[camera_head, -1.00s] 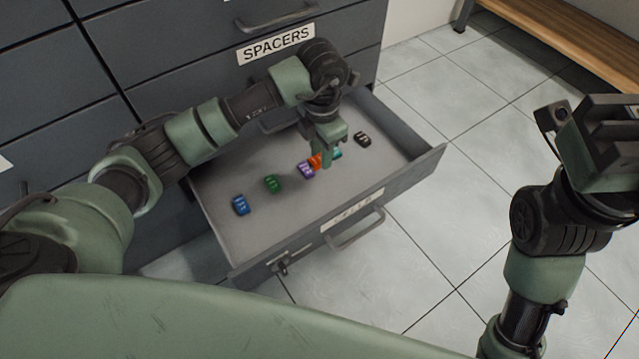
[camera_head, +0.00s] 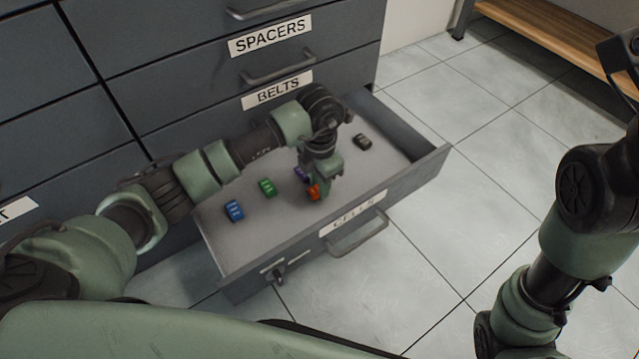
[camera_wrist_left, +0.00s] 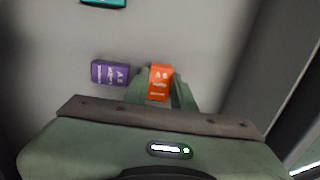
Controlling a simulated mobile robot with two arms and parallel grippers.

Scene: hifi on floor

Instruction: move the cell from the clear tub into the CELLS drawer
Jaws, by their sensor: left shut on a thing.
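My left gripper (camera_head: 314,186) is shut on an orange cell (camera_head: 313,193), low inside the open CELLS drawer (camera_head: 262,238), near its front panel. In the left wrist view the orange cell (camera_wrist_left: 159,80) sits between the two green fingers, with its printed face showing. Whether it touches the drawer floor I cannot tell. The CELLS label (camera_head: 353,212) is on the drawer front. The clear tub is not in view. My right gripper (camera_head: 622,62) is cut off at the right edge, so its jaws do not show clearly.
In the drawer lie a blue cell (camera_head: 234,210), a green cell (camera_head: 267,187), a black cell (camera_head: 362,142) and a purple cell (camera_wrist_left: 110,73) just left of the held one. A teal cell (camera_wrist_left: 104,2) lies farther back. A wooden bench (camera_head: 565,40) stands at upper right.

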